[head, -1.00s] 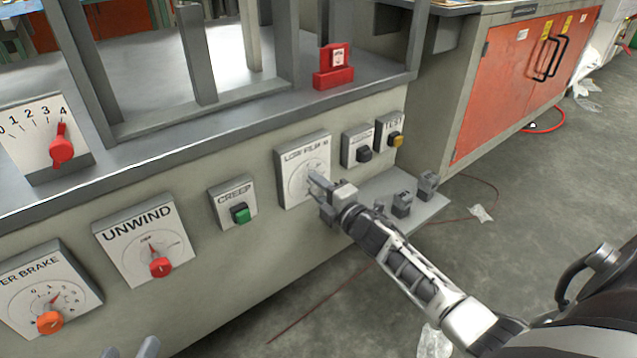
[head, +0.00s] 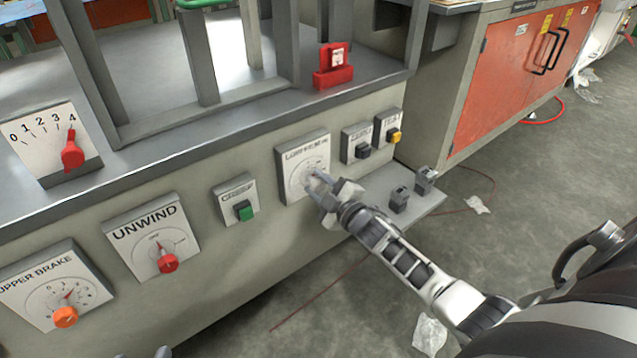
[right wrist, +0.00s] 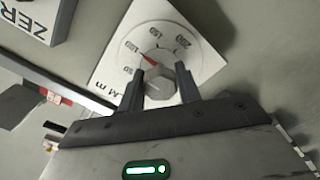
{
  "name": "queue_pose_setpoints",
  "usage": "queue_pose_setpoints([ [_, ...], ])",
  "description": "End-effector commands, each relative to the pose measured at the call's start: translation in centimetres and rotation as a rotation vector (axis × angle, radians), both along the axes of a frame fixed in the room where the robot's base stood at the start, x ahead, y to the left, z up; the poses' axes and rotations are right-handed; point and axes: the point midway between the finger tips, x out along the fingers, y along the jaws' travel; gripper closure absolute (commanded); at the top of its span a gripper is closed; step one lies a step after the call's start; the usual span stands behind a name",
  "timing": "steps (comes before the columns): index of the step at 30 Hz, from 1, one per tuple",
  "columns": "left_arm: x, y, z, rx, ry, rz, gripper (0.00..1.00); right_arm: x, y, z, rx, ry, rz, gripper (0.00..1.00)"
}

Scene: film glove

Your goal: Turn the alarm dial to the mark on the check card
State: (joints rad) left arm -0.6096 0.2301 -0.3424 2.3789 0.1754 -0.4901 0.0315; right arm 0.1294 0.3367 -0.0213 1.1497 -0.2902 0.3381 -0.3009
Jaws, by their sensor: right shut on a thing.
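The alarm dial is a grey knob (right wrist: 159,86) with a red pointer on the white LOW FILM plate (head: 290,192). In the right wrist view the pointer aims up and left, near the second number on the scale; the numbers are blurred. My right gripper (head: 319,181) is shut on the knob, one finger on each side, as the right wrist view shows. A small white card in a red holder (head: 333,77) stands on the ledge above; its print is too small to read. My left gripper (head: 141,355) shows only as two separated fingertips at the bottom edge.
UNWIND (head: 155,238) and UPPER BRAKE (head: 52,289) dials and a green CREEP button (head: 244,211) lie to the left. A black button (head: 362,151) and a yellow one (head: 394,136) are at the right. A low shelf (head: 425,204) holds two grey blocks.

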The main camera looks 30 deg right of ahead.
Motion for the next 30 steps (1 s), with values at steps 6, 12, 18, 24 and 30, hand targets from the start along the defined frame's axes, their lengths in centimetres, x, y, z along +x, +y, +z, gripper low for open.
queue_pose_setpoints([
  [6, 0.0, 0.1, -0.5, 0.008, 0.015, -0.001, 0.52, -0.1, 0.0, -0.1, 0.017, 0.003, 0.001, 0.89],
  [12, 0.1, 0.1, -0.5, 0.008, 0.013, 0.000, 0.52, -0.1, 0.0, -0.1, 0.017, 0.003, 0.001, 0.89],
  [18, 0.2, 0.1, -0.3, 0.007, 0.008, 0.001, 0.52, -0.1, 0.0, -0.1, 0.016, 0.003, 0.001, 0.45],
  [24, 0.3, 0.1, 0.0, 0.003, 0.000, 0.002, 0.52, 0.0, 0.0, 0.0, 0.016, 0.002, 0.001, 0.45],
  [30, 0.3, 0.1, 0.6, 0.005, 0.000, 0.001, 0.52, -1.0, -0.1, 0.0, 0.017, 0.004, 0.001, 0.45],
])
